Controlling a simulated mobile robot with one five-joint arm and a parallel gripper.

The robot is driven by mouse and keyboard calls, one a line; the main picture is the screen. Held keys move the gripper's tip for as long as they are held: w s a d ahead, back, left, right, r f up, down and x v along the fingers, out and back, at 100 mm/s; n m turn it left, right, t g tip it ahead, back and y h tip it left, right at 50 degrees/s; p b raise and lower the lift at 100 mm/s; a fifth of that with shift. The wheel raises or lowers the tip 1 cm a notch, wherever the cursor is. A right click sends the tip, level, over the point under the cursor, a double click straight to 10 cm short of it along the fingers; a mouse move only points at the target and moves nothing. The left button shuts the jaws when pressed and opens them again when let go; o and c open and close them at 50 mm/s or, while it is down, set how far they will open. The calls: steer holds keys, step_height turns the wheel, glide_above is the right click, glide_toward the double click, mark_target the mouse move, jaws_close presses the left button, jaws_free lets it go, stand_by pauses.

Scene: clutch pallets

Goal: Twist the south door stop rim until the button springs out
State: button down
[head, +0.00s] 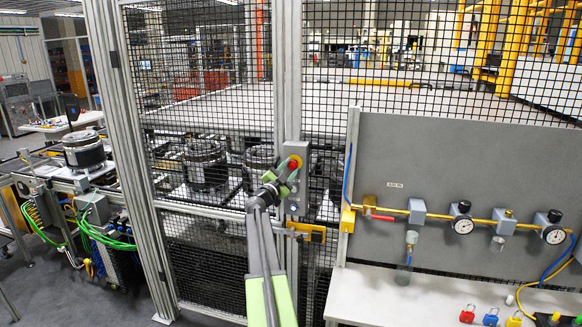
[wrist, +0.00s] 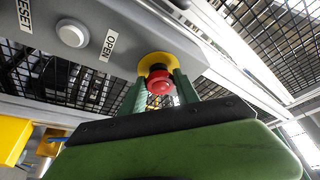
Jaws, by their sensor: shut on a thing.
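The door stop is a red mushroom button (wrist: 159,82) with a yellow collar (wrist: 158,60) on a grey control box (wrist: 100,45) fixed to the fence post. In the head view the red button (head: 293,164) shows at the far end of my arm, partly covered. My gripper (wrist: 160,92) has its two green fingers on either side of the red button and is shut on its rim. In the head view my gripper (head: 284,177) reaches up to the box front. I cannot tell whether the button is pushed in or out.
A white round button (wrist: 73,33) labelled OPEN sits beside the stop on the box. A yellow latch (head: 306,231) is on the fence below. A grey panel (head: 450,150) with pipes and gauges stands at right, above a white bench (head: 400,297) with coloured padlocks.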

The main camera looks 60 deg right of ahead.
steer(key=shift+w+m, duration=0.1)
steer(key=shift+m, duration=0.3)
steer(key=c, duration=0.9)
jaws_free()
steer(key=b+v, duration=0.4)
steer(key=v, duration=1.3)
steer(key=shift+a, duration=0.25)
steer(key=shift+r, duration=0.1)
